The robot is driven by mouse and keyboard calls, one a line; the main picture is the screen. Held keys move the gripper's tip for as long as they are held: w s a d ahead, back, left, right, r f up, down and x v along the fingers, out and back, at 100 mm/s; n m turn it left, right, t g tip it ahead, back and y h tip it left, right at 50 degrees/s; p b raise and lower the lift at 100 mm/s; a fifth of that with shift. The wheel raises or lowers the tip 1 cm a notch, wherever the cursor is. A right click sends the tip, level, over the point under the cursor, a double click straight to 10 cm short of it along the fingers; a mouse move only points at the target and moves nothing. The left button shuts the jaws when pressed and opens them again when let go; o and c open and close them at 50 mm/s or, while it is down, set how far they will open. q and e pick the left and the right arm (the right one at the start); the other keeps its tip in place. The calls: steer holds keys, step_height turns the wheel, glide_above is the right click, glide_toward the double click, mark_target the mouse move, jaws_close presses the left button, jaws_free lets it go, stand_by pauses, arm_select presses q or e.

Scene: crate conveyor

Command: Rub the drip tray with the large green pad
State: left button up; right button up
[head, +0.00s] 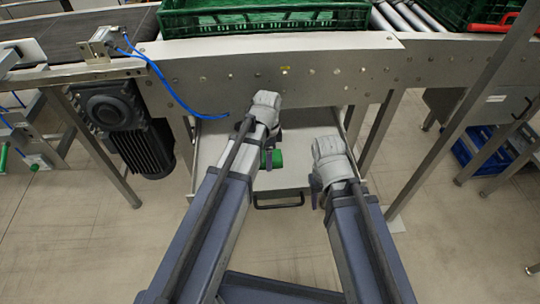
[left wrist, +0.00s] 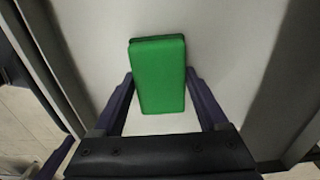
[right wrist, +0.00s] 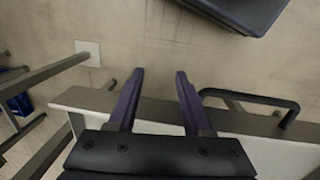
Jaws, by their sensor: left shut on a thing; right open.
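The drip tray (head: 222,152) is a pale, shallow tray below the conveyor, with a black handle (head: 278,205) at its front. My left gripper (left wrist: 159,78) is shut on the large green pad (left wrist: 160,75), with one finger on each side. The pad also shows in the head view (head: 276,158), partly hidden by my left arm. It is over the tray's pale floor (left wrist: 230,60); I cannot tell whether it touches. My right gripper (right wrist: 160,82) is open and empty, near the tray's front edge (right wrist: 92,98) and right of the handle in the head view.
The conveyor frame (head: 230,75) crosses above the tray, with a green crate (head: 262,20) on top. A dark motor (head: 135,130) hangs at the left, with a blue hose (head: 165,85) nearby. Metal legs (head: 375,130) flank the tray. The floor in front is clear.

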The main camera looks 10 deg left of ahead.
arm_select(q)
step_height(320, 180, up, 6)
steer(key=p, duration=0.6)
step_height(320, 180, up, 3)
steer(key=p, duration=0.3)
steer(key=shift+r, duration=0.1)
stand_by(0.4)
steer(key=shift+d, duration=0.1)
